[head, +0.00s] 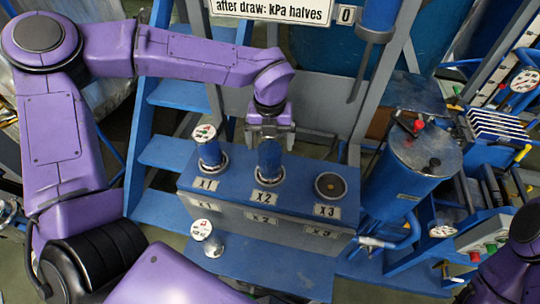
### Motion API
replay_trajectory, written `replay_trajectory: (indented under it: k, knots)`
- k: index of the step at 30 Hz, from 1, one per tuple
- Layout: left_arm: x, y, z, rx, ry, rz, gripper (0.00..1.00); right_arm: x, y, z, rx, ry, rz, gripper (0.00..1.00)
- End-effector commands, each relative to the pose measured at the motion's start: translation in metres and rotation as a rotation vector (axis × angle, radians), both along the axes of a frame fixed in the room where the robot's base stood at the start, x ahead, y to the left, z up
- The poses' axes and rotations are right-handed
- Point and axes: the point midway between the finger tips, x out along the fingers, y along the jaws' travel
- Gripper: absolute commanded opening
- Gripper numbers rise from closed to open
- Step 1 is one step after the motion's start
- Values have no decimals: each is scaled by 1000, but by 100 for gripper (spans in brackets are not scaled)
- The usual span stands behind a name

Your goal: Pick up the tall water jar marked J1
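A blue jar (269,160) stands upright in the socket marked X2 on the blue-topped block. My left gripper (269,133) points down at its upper end, with the fingers around or right beside it; I cannot tell whether they press on it. The gripper hides the jar's top, so no mark on it can be read. A second blue jar (210,153) with a round white label on top stands in socket X1. A shorter clear jar (212,244) with a white round label stands in front of the block. The labels are too small to read. My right gripper is out of view.
The socket marked X3 (330,186) is empty. A blue cylinder (404,170) with a grey lid stands right of the block. A sign (272,9) hangs above, beside a blue vessel (379,17) with a rod below. Blue steps (168,152) lie to the left.

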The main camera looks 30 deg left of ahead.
Motion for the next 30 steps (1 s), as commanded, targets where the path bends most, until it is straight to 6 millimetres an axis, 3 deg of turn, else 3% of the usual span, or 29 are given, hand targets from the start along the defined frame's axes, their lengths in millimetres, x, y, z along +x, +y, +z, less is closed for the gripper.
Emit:
replay_trajectory:
  k: [1,8,20,25,30]
  knots:
    - [0,0,0,0,0,0,74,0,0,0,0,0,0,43]
    - [0,0,0,0,0,0,0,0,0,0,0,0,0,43]
    - [1,0,9,1,-4,-1,0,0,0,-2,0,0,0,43]
    - [0,-3,35,-1,-7,-1,0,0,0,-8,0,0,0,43]
    - [-16,-34,72,2,-8,-4,0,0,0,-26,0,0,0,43]
